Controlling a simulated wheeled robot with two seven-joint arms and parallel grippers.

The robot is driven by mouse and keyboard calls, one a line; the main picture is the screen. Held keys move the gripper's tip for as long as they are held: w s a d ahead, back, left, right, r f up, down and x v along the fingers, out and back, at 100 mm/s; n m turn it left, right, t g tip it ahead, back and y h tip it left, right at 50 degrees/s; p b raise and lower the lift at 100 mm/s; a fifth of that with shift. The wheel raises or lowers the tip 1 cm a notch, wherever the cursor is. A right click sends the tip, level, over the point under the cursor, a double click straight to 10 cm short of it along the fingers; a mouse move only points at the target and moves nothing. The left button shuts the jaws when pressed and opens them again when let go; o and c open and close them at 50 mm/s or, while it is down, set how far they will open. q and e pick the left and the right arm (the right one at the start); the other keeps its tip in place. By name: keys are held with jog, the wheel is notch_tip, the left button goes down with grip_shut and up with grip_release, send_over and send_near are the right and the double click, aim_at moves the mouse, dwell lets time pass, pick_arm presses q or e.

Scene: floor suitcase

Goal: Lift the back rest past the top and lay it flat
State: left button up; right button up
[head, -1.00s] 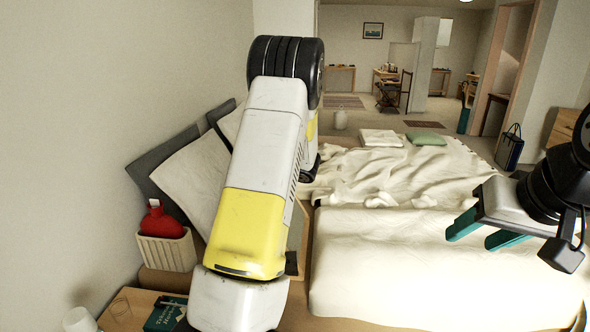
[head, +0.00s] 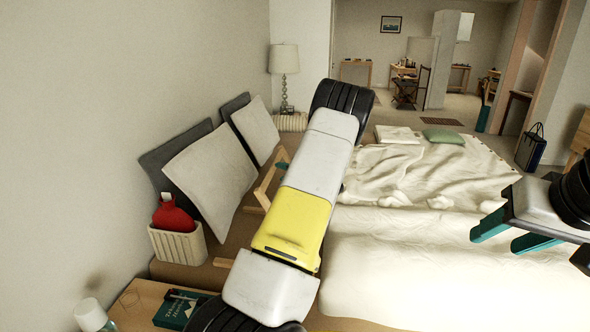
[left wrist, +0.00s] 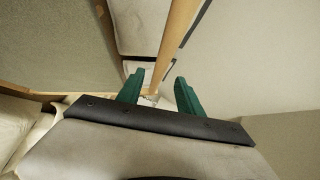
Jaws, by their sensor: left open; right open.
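The back rest appears to be the light wooden frame (head: 262,190) beside the pillows at the bed's left. It stands tilted, and my left arm hides much of it in the head view. My left gripper is mostly hidden there behind my arm; a teal bit of it shows by the frame's top. In the left wrist view my left gripper (left wrist: 158,92) is open, and a wooden bar (left wrist: 178,35) runs to between its fingertips. I cannot tell whether they touch. My right gripper (head: 512,236) is open and empty above the bed's right side.
The bed (head: 410,270) has a rumpled cream cover. Two pale pillows (head: 208,172) lean near the left wall. A ribbed basket (head: 178,243) holds a red bottle (head: 172,216). A lamp (head: 284,62) stands beyond.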

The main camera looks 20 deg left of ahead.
aim_at(274, 169)
pick_arm(q)
jog(key=x, duration=0.7)
jog(key=shift+a, duration=0.2)
jog(key=shift+c, duration=0.2)
grip_shut()
jog(key=shift+d, duration=0.15)
dwell(0.9)
